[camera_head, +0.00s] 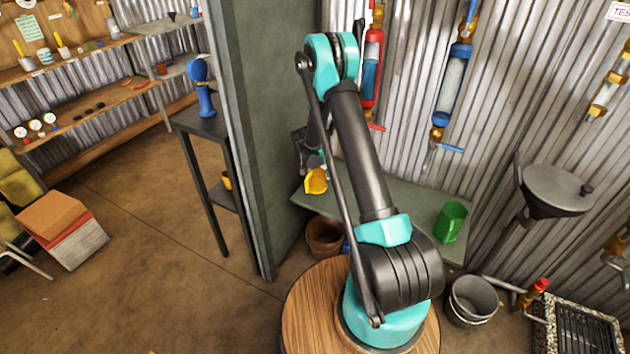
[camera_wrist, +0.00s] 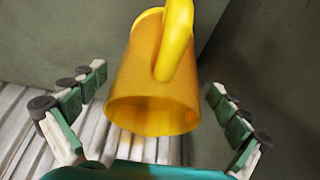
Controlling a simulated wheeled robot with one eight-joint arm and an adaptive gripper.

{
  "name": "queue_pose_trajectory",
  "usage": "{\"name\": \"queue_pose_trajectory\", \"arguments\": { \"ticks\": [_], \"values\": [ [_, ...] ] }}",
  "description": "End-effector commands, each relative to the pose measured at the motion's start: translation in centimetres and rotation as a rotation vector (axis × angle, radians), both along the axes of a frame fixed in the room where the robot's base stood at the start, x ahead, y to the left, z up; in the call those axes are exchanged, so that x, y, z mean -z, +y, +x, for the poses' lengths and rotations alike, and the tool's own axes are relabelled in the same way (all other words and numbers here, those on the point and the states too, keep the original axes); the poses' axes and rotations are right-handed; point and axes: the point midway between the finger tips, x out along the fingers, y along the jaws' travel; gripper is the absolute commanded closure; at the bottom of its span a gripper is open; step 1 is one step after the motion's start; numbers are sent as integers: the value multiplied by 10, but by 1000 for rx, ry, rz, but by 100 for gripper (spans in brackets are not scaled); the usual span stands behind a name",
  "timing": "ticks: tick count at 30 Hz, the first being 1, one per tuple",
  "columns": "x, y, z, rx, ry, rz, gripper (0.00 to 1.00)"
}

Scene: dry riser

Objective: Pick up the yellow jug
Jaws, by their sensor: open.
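The yellow jug (camera_wrist: 151,82) is between the two spread fingers of my gripper (camera_wrist: 150,112) in the wrist view, with its handle (camera_wrist: 176,40) facing the camera. There is a gap between the jug and each finger, and nothing is gripped. In the head view the yellow jug (camera_head: 316,181) shows small at the left end of a grey-green shelf, partly behind my arm. My gripper (camera_head: 312,160) is just above it there and mostly hidden by my arm.
A green jug (camera_head: 452,222) stands on the right of the shelf (camera_head: 400,195). A grey partition (camera_head: 262,120) rises close to the left of the yellow jug. Flower pots (camera_head: 325,237) are below the shelf. A corrugated wall with coloured tubes (camera_head: 455,85) is behind.

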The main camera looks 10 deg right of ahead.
Motion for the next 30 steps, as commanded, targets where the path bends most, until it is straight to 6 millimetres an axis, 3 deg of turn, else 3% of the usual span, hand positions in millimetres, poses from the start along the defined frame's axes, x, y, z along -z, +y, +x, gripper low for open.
{"name": "queue_pose_trajectory", "arguments": {
  "ticks": [7, 17, 30],
  "values": [
    [31, -9, 7, 1, 0, 0, 1],
    [37, -10, 8, 0, 0, 0, 1],
    [37, -10, 8, 0, 0, 0, 54]
  ]
}}
